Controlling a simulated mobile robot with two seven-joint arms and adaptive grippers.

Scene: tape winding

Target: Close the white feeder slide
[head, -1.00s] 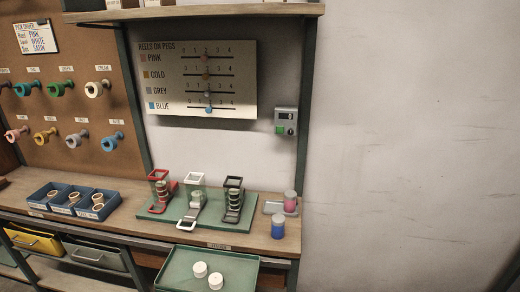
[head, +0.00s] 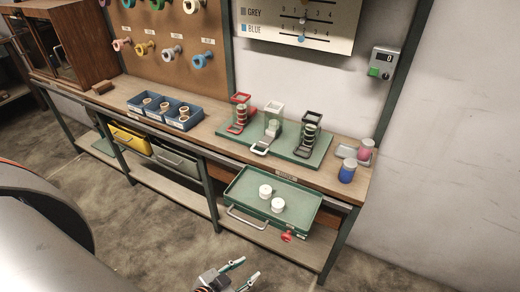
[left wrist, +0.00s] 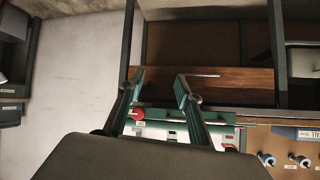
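The white feeder (head: 274,110) stands between the red feeder (head: 240,105) and the black feeder (head: 312,122) on a green base on the bench. Its white slide (head: 261,148) sticks out at the front, its loop handle further forward than the red and black handles. My left gripper (head: 243,272) is low in front of the bench, fingers apart and empty, well away from the slide. In the left wrist view its fingers (left wrist: 157,78) are spread with nothing between them; the white slide cannot be made out there. My right gripper is not in view.
A green tray (head: 240,192) with a front handle and two white reels juts out below the bench edge, between my left gripper and the feeders. Blue bins (head: 148,97) lie left of the feeders. Blue and pink pots (head: 347,172) stand at right. The floor in front is clear.

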